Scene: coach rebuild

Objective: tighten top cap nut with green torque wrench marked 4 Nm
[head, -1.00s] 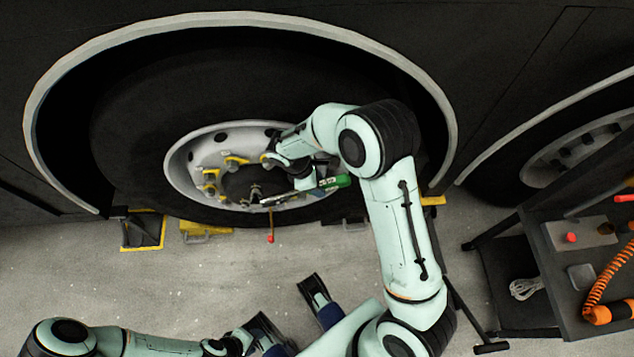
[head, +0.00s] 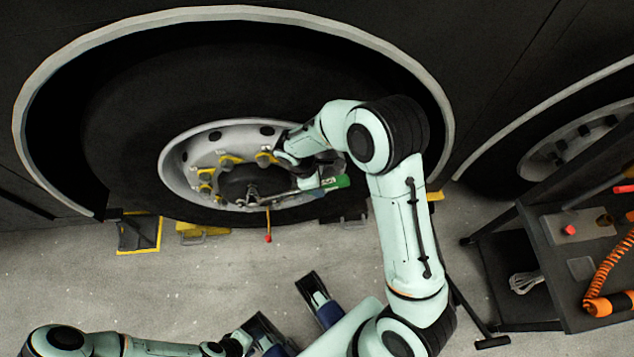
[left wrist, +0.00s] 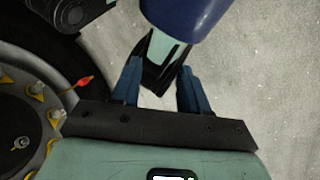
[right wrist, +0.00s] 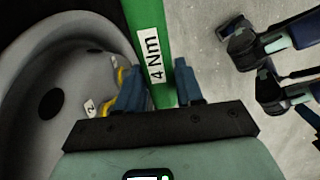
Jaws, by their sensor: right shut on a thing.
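The green torque wrench (head: 333,183) lies across the front of the wheel hub, its metal shaft (head: 290,194) pointing left towards the hub centre. In the right wrist view its green handle (right wrist: 150,50) with a "4 Nm" label runs between the fingers of my right gripper (right wrist: 160,88), which is shut on it. Small fittings show around the hub (head: 252,188), but I cannot tell which is the top cap nut or whether the wrench head touches one. My left gripper (head: 243,338) is low, away from the wheel; in the left wrist view (left wrist: 158,88) it is open and empty.
A red-tipped lever (head: 268,238) hangs below the hub. A dark tool cart (head: 560,240) with an orange coiled cord (head: 607,290) stands at right. The floor between is clear.

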